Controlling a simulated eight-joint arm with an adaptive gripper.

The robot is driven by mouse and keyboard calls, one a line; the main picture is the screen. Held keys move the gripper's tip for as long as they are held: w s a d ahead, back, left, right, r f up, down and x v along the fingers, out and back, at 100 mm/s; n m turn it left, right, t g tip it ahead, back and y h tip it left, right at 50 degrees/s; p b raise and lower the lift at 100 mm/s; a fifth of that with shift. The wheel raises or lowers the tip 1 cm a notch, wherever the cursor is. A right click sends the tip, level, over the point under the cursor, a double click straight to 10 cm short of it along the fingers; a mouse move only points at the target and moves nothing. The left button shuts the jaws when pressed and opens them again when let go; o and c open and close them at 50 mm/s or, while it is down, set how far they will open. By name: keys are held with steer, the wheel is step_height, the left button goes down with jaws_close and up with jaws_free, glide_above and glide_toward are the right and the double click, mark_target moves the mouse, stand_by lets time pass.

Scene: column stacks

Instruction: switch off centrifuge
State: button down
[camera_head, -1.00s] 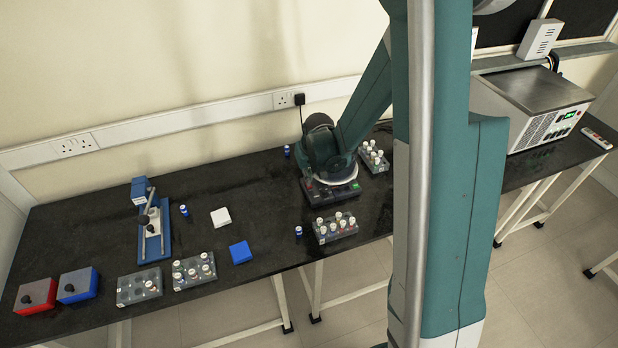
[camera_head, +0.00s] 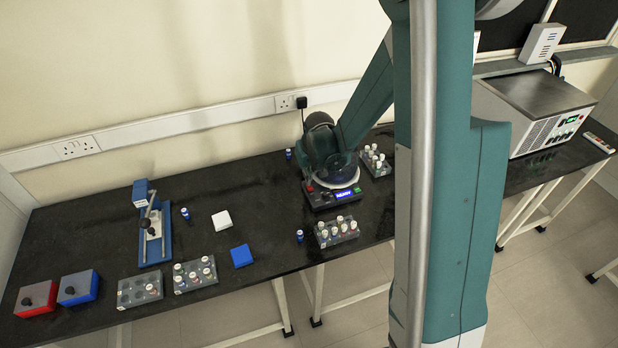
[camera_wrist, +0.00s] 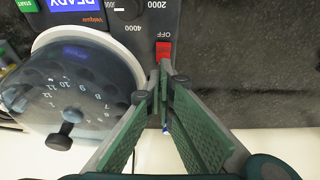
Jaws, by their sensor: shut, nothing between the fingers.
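The centrifuge (camera_head: 332,199) stands on the black bench, with its blue display lit. In the wrist view its dark panel (camera_wrist: 140,42) appears upside down, and the display (camera_wrist: 76,4) reads READY. Its clear, numbered lid (camera_wrist: 75,90) is down over the rotor. The red switch (camera_wrist: 163,50) sits beside the word OFF at the panel edge. My gripper (camera_wrist: 163,70) is shut and empty, its fingertips right at the red switch; I cannot tell if they touch it. In the head view my arm hides the gripper and part of the centrifuge.
Racks of capped tubes stand in front (camera_head: 337,233) and at the right (camera_head: 375,163) of the centrifuge. A small blue-capped tube (camera_head: 300,236) stands at its front left. Further left are a blue press-like device (camera_head: 153,235), more racks and small boxes.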

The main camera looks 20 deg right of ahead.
steer(key=w+p+v, duration=0.2)
steer(key=v, duration=1.1)
steer(key=shift+r, duration=0.45)
steer(key=shift+a, duration=0.1)
steer(key=shift+s+r+g+p, duration=0.2)
steer(key=shift+s+g+p, duration=0.2)
steer(key=shift+g, duration=0.2)
steer(key=shift+f, duration=0.15)
steer(key=b, duration=0.1)
glide_above(311, 187)
steer(key=w, duration=0.2)
step_height(311, 187, down, 11)
steer(key=shift+s+f, duration=0.3)
steer(key=shift+f, duration=0.4)
steer(key=shift+s+f, duration=0.15)
steer(key=shift+f, duration=0.35)
